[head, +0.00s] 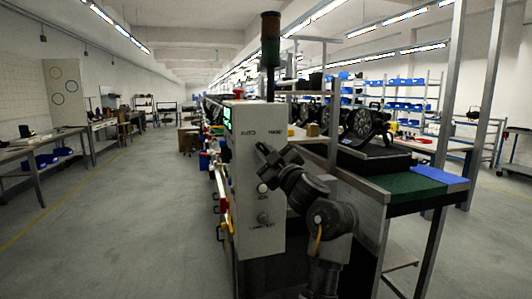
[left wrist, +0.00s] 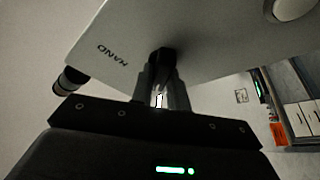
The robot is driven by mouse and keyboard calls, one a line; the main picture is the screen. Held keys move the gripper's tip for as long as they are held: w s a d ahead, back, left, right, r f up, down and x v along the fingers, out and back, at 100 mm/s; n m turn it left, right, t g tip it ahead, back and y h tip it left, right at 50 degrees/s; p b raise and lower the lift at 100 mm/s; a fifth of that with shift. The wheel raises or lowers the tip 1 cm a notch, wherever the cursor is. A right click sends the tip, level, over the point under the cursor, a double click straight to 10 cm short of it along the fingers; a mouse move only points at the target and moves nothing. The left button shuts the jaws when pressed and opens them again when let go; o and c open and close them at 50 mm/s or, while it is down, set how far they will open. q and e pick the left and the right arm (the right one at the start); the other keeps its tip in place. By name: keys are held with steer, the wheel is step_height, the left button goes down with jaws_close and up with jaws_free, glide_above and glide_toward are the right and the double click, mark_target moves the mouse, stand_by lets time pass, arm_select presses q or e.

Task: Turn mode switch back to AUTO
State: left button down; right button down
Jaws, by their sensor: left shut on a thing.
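The mode switch is a small black knob (left wrist: 162,57) on the pale control box (head: 272,240), whose face also fills the upper left wrist view (left wrist: 215,40). The label HAND shows beside the knob in the left wrist view. In the head view, AUTO stands at the upper left of the panel and HAND at the upper right. My left gripper (head: 264,153) is at the panel below these labels and hides the knob there. In the left wrist view its fingers (left wrist: 162,85) are shut on the knob. Which label the knob points to I cannot tell. My right gripper is not in view.
A white button (head: 263,188) and a lower round knob (head: 263,218) sit on the panel below my gripper. A signal tower (head: 270,40) rises above the box. A conveyor table (head: 415,187) with black lamps (head: 365,122) stands right. The floor at left is clear.

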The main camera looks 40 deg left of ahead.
arm_select(q)
steer(key=shift+f+n, duration=0.1)
steer(key=shift+n, duration=0.2)
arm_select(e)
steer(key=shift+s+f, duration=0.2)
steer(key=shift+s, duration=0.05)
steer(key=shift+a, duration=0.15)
arm_select(q)
steer(key=c, duration=1.4)
jaws_free()
steer(key=shift+o, duration=0.2)
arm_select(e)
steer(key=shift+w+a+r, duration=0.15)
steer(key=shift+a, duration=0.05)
